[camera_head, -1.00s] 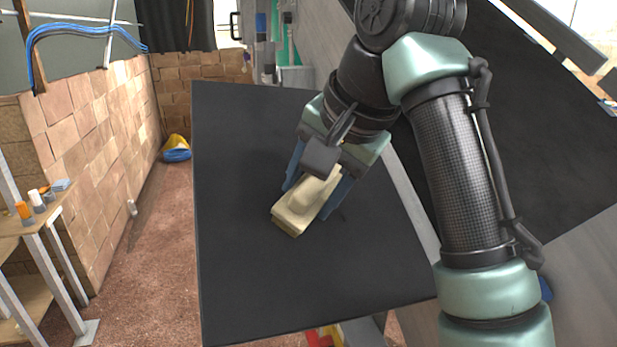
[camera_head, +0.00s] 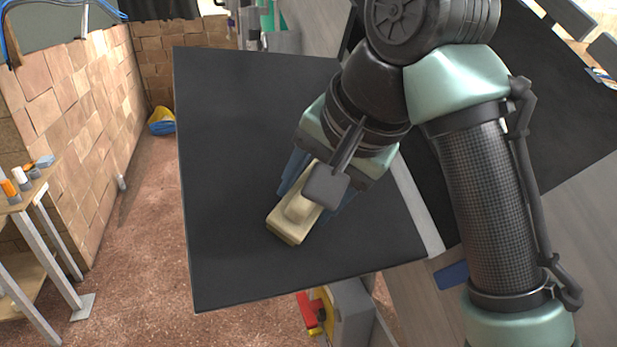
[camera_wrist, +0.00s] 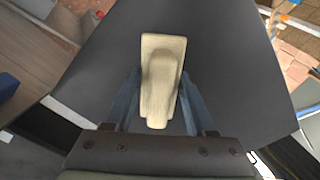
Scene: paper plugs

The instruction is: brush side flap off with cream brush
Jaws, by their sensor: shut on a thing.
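The cream brush (camera_head: 293,217) is over the black side flap (camera_head: 225,150) in the head view, toward its right half. My gripper (camera_head: 310,190) is shut on the brush, with a blue finger on either side of it. The wrist view shows the brush (camera_wrist: 162,75) between the two blue fingers, its wide end pointing away from my wrist. The flap (camera_wrist: 230,60) fills most of the background there. Whether the brush touches the flap's surface cannot be told. I see no distinct debris on the flap.
A stone wall (camera_head: 70,110) and a shelf (camera_head: 30,215) with small bottles stand at the left. A blue and yellow item (camera_head: 161,121) lies on the reddish floor (camera_head: 130,260). A red and yellow part (camera_head: 312,312) shows below the flap's front edge.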

